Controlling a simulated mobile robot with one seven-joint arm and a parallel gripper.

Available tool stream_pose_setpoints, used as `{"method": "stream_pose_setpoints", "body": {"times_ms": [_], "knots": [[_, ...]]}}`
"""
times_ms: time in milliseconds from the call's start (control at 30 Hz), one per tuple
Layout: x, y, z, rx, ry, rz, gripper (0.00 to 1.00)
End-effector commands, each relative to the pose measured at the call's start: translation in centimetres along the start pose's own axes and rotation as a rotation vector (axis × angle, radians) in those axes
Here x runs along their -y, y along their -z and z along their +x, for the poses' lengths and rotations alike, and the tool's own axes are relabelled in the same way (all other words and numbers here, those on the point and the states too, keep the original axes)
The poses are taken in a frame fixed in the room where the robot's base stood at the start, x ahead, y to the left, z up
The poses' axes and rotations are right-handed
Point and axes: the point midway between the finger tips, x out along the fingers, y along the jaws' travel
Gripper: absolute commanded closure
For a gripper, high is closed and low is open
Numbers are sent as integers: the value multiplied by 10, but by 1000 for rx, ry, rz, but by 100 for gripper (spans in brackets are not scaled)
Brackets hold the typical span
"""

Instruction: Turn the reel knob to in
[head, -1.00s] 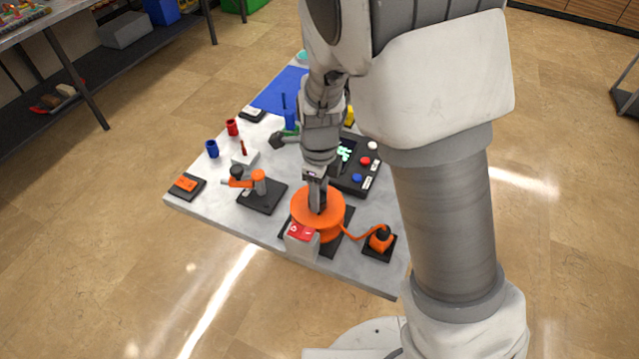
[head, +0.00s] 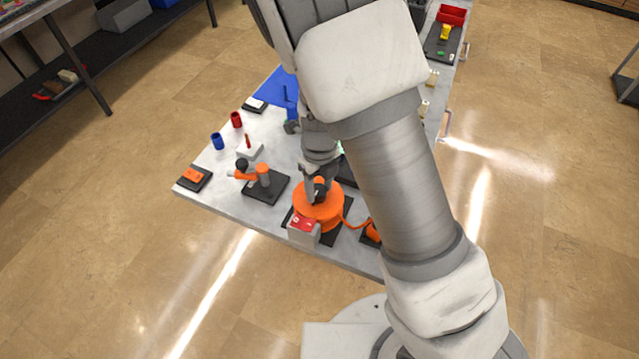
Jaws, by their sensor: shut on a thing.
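The orange reel (head: 321,211) stands on a dark base plate near the front edge of the table. Its knob (head: 319,187) is on top of the reel and mostly hidden by my fingers. My gripper (head: 317,191) comes down over the reel from behind and is shut on the knob. An orange hose (head: 356,226) runs from the reel to the right, where my arm partly hides its end piece. A grey box with a red top (head: 303,224) stands at the front left of the reel. I cannot read the marking for "in".
An orange crank-like fixture (head: 262,177) on a dark plate stands just left of the reel. Blue (head: 217,141) and red (head: 236,119) cups and an orange block (head: 193,175) are farther left. My arm covers the table's right middle.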

Motion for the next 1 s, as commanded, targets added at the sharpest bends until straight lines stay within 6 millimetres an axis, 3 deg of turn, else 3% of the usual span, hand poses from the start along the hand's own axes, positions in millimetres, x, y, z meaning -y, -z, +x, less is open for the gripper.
{"method": "stream_pose_setpoints", "body": {"times_ms": [300, 333, 500, 833, 1000], "knots": [[1, -2, -1, 5, 2, 5, 100], [1, -2, -1, 5, 1, 5, 47], [0, -1, -1, 3, 1, 4, 19], [0, -1, -3, 2, 0, 2, 19], [0, -2, -26, 5, 1, -1, 19]]}}
